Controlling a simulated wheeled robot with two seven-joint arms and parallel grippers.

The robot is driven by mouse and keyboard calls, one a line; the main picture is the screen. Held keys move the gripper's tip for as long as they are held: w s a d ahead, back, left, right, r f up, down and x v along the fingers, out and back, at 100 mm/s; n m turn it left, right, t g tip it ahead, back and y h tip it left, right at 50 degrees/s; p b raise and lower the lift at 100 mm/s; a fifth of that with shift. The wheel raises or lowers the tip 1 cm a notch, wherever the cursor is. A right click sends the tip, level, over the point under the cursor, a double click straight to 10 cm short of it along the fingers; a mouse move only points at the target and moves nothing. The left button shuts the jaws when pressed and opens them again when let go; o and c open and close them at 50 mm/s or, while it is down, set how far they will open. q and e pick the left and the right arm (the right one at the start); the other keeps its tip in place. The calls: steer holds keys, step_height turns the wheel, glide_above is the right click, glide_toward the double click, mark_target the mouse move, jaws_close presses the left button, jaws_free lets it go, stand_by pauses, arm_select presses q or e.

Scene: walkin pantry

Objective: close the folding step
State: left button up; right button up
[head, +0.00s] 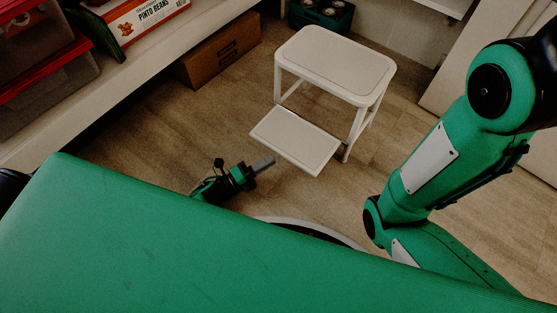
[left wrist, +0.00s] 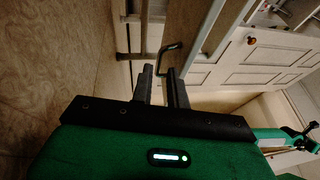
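The white folding step (head: 335,65) stands unfolded on the floor in the head view. Its lower tread (head: 295,139) sticks out flat toward me, below the top seat, and its legs are spread. My left gripper (head: 264,163) is low in front of the step, just left of the lower tread's near-left edge; whether it touches the tread cannot be told.
A shelf with a pinto beans box (head: 147,18) and red-lidded bins (head: 45,65) runs along the left. A cardboard box (head: 220,50) sits beneath it. A dark green crate (head: 321,14) stands behind the step. The wood floor around the step is mostly clear.

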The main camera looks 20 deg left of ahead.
mark_target(295, 141)
arm_select(q)
steer(key=shift+b+x, duration=0.8)
steer(key=shift+x, duration=1.35)
jaws_close()
